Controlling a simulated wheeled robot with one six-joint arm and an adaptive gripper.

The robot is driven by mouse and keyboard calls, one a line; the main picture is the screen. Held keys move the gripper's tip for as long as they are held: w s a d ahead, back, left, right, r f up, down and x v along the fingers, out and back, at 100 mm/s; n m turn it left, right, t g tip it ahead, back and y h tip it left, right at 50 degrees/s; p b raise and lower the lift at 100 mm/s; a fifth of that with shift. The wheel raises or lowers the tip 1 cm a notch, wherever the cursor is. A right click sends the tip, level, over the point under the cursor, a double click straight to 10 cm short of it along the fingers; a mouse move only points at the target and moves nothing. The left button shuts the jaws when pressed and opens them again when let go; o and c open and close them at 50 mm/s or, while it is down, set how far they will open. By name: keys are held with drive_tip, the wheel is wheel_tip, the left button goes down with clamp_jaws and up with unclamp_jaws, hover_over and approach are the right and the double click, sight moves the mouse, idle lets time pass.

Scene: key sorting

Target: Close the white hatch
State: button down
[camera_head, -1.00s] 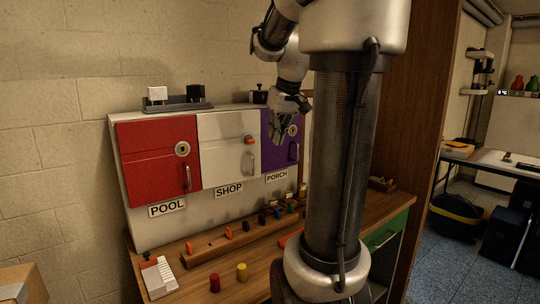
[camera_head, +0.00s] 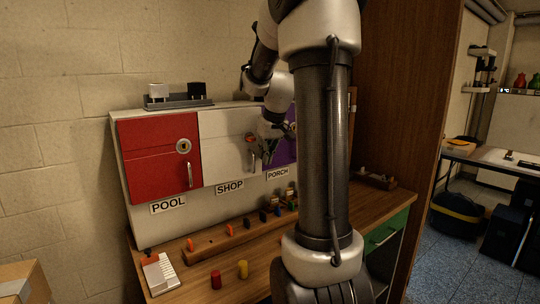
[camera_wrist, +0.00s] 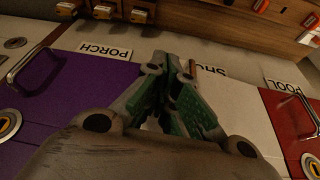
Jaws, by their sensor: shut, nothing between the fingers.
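The white hatch (camera_head: 221,160) sits in the middle of the panel between the red and purple doors, above the SHOP label. It looks flush with its neighbours. An orange-topped part shows on it near my gripper (camera_head: 268,157), which is in front of its right side. In the wrist view the white hatch (camera_wrist: 243,110) lies behind my gripper (camera_wrist: 178,62), whose green-padded fingers are together and empty. The fingers hide much of the hatch and its handle. I cannot tell whether they touch it.
The red door (camera_head: 155,160) is left of the hatch, and the purple door (camera_head: 284,152) is right, partly behind my arm. Below, a wooden rack (camera_head: 215,238) holds several keys.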

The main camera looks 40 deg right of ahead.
drive_tip(key=shift+w, duration=0.1)
drive_tip(key=shift+w+d, duration=0.3)
drive_tip(key=shift+w, duration=0.45)
drive_tip(key=shift+s, duration=0.1)
